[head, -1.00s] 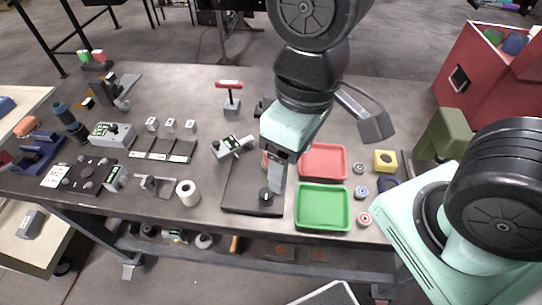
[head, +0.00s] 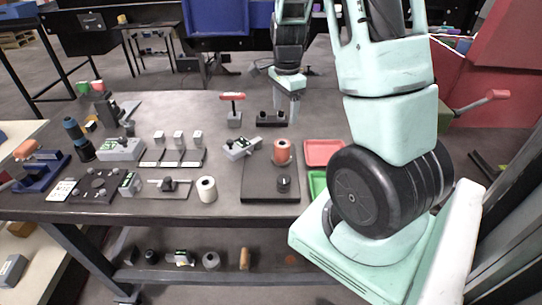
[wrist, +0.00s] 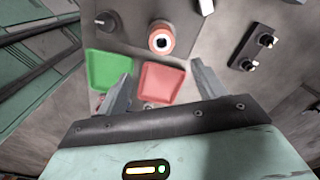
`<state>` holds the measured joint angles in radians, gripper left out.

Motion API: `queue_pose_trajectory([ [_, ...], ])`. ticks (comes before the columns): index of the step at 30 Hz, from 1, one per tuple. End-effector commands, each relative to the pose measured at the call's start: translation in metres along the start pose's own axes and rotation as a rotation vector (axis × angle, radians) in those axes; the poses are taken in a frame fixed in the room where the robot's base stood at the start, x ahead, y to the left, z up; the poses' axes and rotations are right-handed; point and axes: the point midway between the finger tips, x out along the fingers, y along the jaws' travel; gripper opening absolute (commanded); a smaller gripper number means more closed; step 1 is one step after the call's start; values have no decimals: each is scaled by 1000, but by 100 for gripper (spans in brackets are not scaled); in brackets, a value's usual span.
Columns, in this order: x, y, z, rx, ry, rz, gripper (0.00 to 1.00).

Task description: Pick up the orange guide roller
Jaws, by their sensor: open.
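The orange guide roller (head: 282,151) stands upright on the dark base plate (head: 256,184), toward its back right corner. In the wrist view the orange roller (wrist: 161,38) shows from above with a pale ring and a dark centre, beyond my fingertips. My gripper (head: 291,108) is behind the roller in the head view, above the back part of the table. In the wrist view my gripper (wrist: 160,80) is open, with its two fingers apart and nothing between them.
A black knob (head: 284,184) stands on the same plate, in front of the roller. A red tray (head: 322,151) and a green tray (wrist: 108,72) lie beside the plate. A black double-post fixture (head: 272,118) and a red-handled tool (head: 233,108) stand behind. A white roll (head: 206,189) is left.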

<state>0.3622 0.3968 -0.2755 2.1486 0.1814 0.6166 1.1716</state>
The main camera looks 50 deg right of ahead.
Motion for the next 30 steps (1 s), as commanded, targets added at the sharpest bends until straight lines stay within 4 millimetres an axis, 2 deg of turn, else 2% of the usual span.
queue_pose_trajectory([
  [6, 44, 2, 0, -2, -2, 8, 69],
  [12, 79, 2, 1, -4, -2, 5, 69],
  [16, 93, 1, 2, -6, -1, 4, 69],
  [24, 106, 0, 2, -7, -1, 3, 69],
  [30, 127, -3, 4, -7, -3, 5, 69],
])
